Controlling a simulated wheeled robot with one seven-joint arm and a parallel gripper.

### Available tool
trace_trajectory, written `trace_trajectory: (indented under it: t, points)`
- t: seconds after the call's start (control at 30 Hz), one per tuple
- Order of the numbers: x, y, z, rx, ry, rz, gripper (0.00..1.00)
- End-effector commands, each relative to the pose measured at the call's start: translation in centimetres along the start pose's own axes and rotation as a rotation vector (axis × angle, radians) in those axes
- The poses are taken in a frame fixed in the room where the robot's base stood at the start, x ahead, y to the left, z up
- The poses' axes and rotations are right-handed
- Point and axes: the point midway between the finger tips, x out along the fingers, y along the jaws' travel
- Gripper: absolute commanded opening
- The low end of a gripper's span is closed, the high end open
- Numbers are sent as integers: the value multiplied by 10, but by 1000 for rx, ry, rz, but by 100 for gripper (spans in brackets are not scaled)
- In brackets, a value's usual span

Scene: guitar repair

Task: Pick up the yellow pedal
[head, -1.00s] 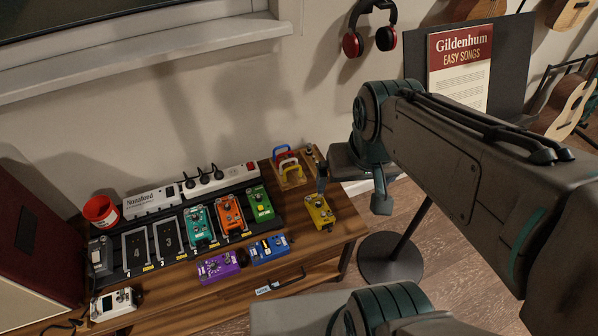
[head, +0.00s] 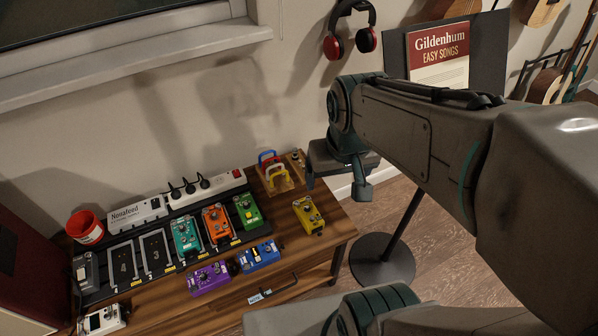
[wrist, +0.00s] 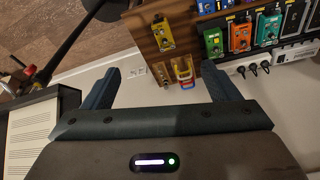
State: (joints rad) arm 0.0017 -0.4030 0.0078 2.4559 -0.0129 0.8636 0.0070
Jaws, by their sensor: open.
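The yellow pedal (head: 308,215) stands on the right part of the wooden table (head: 330,238), apart from the other pedals. It also shows in the wrist view (wrist: 163,34), beyond and between my fingers. My gripper (wrist: 160,80) is open and empty, with two dark blue fingers spread wide. In the head view my gripper (head: 312,178) is above the table's back right corner, behind the yellow pedal and apart from it; one finger shows there and the rest is partly hidden by the wrist.
A pedal board holds teal (head: 186,236), orange (head: 216,222) and green (head: 247,210) pedals. Purple (head: 208,278) and blue (head: 258,256) pedals lie in front. A small wooden rack with colored handles (head: 272,176) stands behind the yellow pedal. A music stand (head: 384,258) is to the right.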

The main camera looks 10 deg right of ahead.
Motion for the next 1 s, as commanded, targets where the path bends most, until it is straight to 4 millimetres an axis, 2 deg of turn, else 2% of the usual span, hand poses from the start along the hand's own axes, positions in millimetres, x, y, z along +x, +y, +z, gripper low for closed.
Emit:
trace_trajectory:
  t: [0.03,0.27,0.5,0.7,0.8,0.9,1.0]
  points:
    - [19,0,-8,-12,-20,4,82]
    - [86,1,-54,-83,-81,12,82]
    - [172,1,-93,-156,-143,2,82]
    - [252,0,-115,-210,-189,-18,82]
    - [284,-1,-121,-231,-206,-29,82]
    - [305,-2,-124,-244,-216,-36,82]
    - [317,-2,-126,-253,-221,-41,82]
